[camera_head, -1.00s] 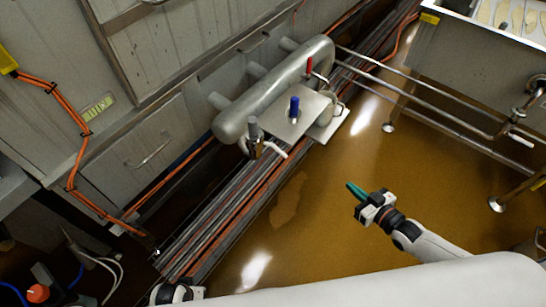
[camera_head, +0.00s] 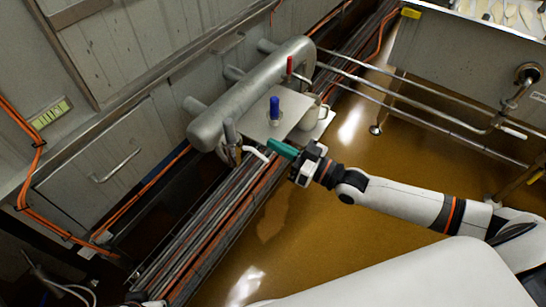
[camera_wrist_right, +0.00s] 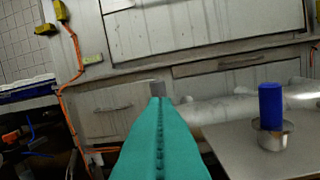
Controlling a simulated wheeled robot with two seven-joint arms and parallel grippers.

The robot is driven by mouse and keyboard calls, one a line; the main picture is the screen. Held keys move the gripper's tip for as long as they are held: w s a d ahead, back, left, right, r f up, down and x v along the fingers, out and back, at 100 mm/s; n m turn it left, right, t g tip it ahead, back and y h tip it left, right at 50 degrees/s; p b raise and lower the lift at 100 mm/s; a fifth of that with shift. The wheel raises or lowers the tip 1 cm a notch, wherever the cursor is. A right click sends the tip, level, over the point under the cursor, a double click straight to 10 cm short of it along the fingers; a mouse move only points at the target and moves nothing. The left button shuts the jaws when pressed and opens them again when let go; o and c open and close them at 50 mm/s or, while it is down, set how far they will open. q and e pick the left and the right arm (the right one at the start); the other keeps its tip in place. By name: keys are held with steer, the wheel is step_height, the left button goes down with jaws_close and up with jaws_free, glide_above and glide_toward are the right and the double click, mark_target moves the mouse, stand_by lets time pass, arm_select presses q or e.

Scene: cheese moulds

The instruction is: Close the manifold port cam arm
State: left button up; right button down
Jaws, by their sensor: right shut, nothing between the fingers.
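The silver manifold (camera_head: 255,90) lies along the wall in the head view, its pipe also partly showing in the wrist view (camera_wrist_right: 225,108). At its near end stands a grey-handled port (camera_head: 231,132). A short pale arm (camera_head: 256,153) sticks out from that port to the right; I take it for the cam arm. My right gripper (camera_head: 271,144) has teal fingers, shut and empty, with the tips just right of the pale arm. I cannot tell whether they touch. In the wrist view the shut fingers (camera_wrist_right: 158,115) hide the arm; a grey top (camera_wrist_right: 158,88) shows past their tips.
A metal plate (camera_head: 258,127) with a blue-handled post (camera_head: 274,108) is close beside my right fingers. Pipes and cables run below the manifold. The brown floor (camera_head: 300,240) is open.

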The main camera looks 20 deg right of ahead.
arm_select(q)
steer(key=shift+b+v, duration=0.5)
steer(key=shift+v, duration=1.65)
arm_select(e)
steer(key=shift+w+a+f, duration=0.1)
steer(key=shift+a+f, duration=0.1)
steer(key=shift+f, duration=0.45)
steer(key=shift+w+a+f, duration=0.1)
steer(key=shift+a+f, duration=0.15)
steer(key=shift+f, duration=0.35)
steer(key=shift+w+a+f, duration=0.1)
steer(key=shift+a+f, duration=0.1)
steer(key=shift+f, duration=0.45)
arm_select(q)
steer(key=shift+f, duration=0.15)
arm_select(e)
steer(key=shift+s, duration=0.1)
arm_select(q)
steer(key=shift+f+b, duration=0.45)
steer(key=shift+b, duration=0.15)
arm_select(e)
steer(key=shift+f+t, duration=0.25)
steer(key=shift+t, duration=0.05)
arm_select(q)
steer(key=shift+f+b, duration=0.35)
arm_select(e)
steer(key=shift+f+y, duration=0.1)
steer(key=shift+y, duration=0.2)
